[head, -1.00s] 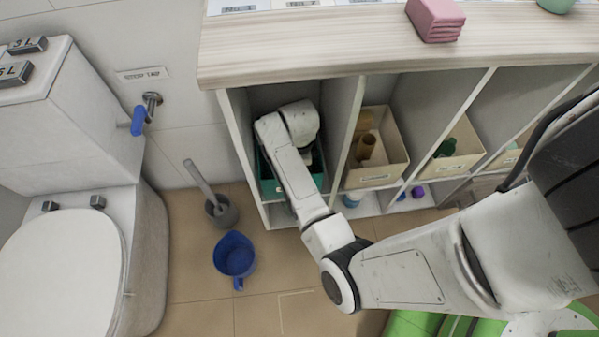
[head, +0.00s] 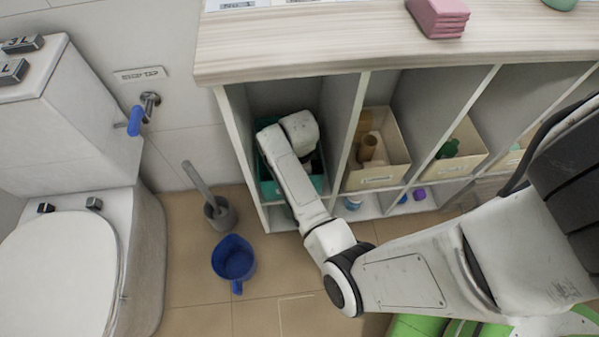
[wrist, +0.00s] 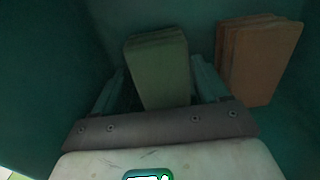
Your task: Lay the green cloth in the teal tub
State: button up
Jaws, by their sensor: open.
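The teal tub (head: 267,186) sits in the leftmost shelf compartment, partly hidden by my arm. In the wrist view its dark teal walls (wrist: 60,62) surround my gripper (wrist: 158,88). My gripper is open inside the tub. The green cloth (wrist: 158,68), a folded upright block, stands between the two fingers in the tub. I cannot tell whether either finger touches it. The head view hides the cloth and the fingertips behind my arm.
A folded orange-brown cloth (wrist: 262,60) stands in the tub right of my gripper. Cream bins (head: 378,178) fill the compartments to the right. A pink folded stack (head: 438,18) lies on the countertop. A blue jug (head: 234,262) and toilet brush (head: 218,214) stand on the floor.

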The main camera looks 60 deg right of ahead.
jog(key=shift+r, duration=0.1)
notch_tip(320, 180, up, 12)
jog(key=p, duration=0.4)
jog(key=shift+d, duration=0.1)
dwell(0.5)
